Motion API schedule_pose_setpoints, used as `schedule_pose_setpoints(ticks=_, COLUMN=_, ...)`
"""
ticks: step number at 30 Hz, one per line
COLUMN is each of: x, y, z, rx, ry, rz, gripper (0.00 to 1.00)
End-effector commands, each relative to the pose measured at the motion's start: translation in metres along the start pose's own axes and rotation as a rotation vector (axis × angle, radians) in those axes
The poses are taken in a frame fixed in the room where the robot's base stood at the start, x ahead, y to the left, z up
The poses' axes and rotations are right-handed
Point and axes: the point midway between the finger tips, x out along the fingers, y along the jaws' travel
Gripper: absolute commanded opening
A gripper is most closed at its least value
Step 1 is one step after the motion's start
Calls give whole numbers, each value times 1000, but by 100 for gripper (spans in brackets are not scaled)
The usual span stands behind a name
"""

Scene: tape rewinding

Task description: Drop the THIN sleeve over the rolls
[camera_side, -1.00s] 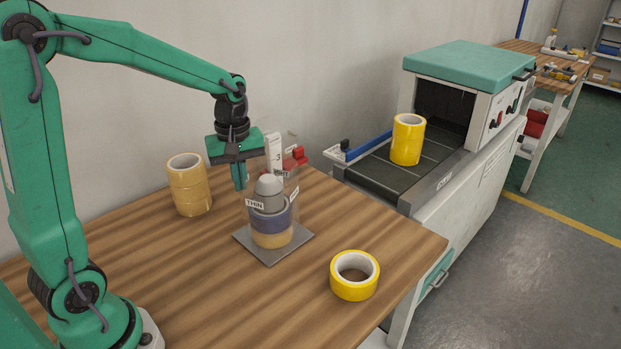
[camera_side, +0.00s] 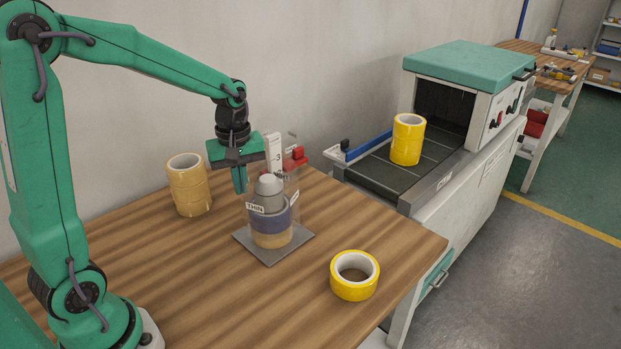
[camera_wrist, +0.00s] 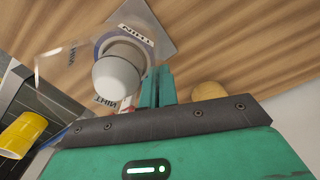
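The clear THIN sleeve (camera_side: 255,208) carries white labels and surrounds the rolls and grey domed post on the table. It also shows in the wrist view (camera_wrist: 70,50), spreading out to the left of the dome. Inside it, a blue-grey roll (camera_side: 271,220) lies above a tan roll (camera_side: 272,239); both are stacked on a grey square plate (camera_side: 268,256). My gripper (camera_side: 240,186) points down at the sleeve's left side, with its fingers close together, apparently on the sleeve wall; the contact is hard to see. In the wrist view my fingers (camera_wrist: 157,88) stand beside the dome.
A tan roll stack (camera_side: 187,190) stands left of my gripper. A yellow roll (camera_side: 353,285) lies at the table's right. Behind the sleeve are a white marked upright and red piece (camera_side: 295,157). Yellow rolls (camera_side: 407,145) stand on the conveyor (camera_side: 375,172).

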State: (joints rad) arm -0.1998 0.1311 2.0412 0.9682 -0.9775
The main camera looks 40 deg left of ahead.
Motion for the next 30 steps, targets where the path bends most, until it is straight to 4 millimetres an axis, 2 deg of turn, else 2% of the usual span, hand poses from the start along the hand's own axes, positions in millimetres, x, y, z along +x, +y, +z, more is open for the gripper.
schedule_pose_setpoints(ticks=13, x=3, y=0, z=0, rx=0, ry=-1, rz=-1, gripper=0)
schedule_pose_setpoints(ticks=17, x=3, y=0, z=0, rx=0, ry=-1, rz=-1, gripper=27)
schedule_pose_setpoints(ticks=23, x=3, y=0, z=0, rx=0, ry=-1, rz=-1, gripper=27)
schedule_pose_setpoints(ticks=25, x=3, y=0, z=0, rx=0, ry=-1, rz=-1, gripper=38)
schedule_pose_setpoints(ticks=30, x=3, y=0, z=0, rx=0, ry=0, rz=0, gripper=38)
